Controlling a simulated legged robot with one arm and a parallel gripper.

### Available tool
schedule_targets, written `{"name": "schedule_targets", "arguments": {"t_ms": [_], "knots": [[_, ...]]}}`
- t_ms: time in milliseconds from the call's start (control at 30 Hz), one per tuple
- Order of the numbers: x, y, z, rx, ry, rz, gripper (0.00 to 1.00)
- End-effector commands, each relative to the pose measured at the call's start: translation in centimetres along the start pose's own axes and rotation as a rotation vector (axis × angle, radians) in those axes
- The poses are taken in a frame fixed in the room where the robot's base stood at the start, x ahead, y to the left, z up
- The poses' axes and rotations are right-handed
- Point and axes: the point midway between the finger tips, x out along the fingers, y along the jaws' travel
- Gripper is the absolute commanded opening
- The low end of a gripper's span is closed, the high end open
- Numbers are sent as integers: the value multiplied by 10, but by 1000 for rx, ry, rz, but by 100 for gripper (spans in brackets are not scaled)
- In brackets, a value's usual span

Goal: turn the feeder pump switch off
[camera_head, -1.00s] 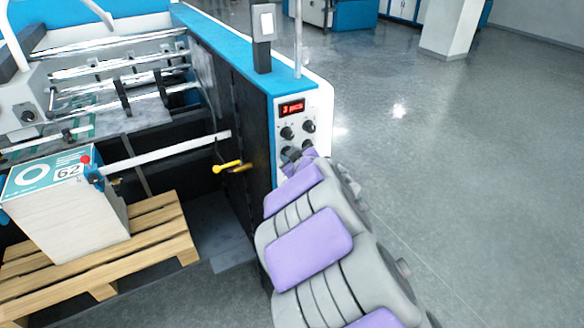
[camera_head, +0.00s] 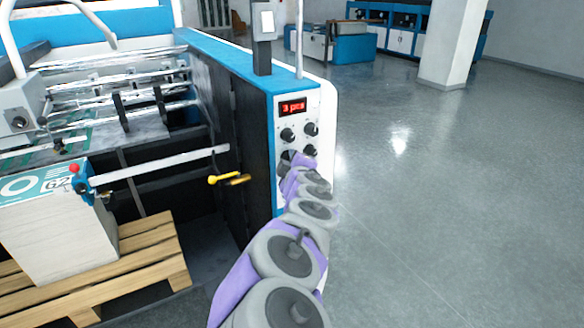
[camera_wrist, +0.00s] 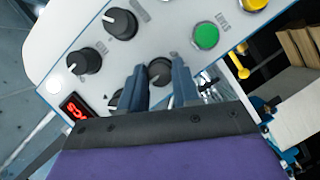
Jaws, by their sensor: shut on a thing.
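The white control panel (camera_head: 298,112) on the end of the blue-topped machine carries several dark round knobs. In the wrist view, the two fingers of my gripper (camera_wrist: 160,76) stand on either side of a dark knob (camera_wrist: 160,70) and are shut on it. This is the lower-left knob of the group in the head view, where my gripper (camera_head: 291,161) largely covers it. I cannot read its label, so I cannot tell whether it is the feeder pump switch. Its pointer's setting is unclear.
Other knobs (camera_wrist: 120,22) sit close by, with a red display (camera_head: 293,107) above them. A green button (camera_wrist: 205,36) and a yellow one (camera_wrist: 254,5) are near. A yellow handle (camera_head: 226,179) and a pallet (camera_head: 150,255) stand left. The floor at right is clear.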

Motion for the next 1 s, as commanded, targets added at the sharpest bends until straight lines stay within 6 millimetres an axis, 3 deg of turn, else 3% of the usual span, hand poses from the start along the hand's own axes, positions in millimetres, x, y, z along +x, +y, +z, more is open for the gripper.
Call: {"name": "schedule_targets", "arguments": {"t_ms": [400,433,600,700,1000], "knots": [[1,-3,2,-12,-4,-3,1],[1,-3,2,-12,-4,-3,32],[1,-3,2,-11,-3,-2,48],[1,-2,1,-10,-2,-1,56],[0,0,2,-7,-1,1,56]]}}
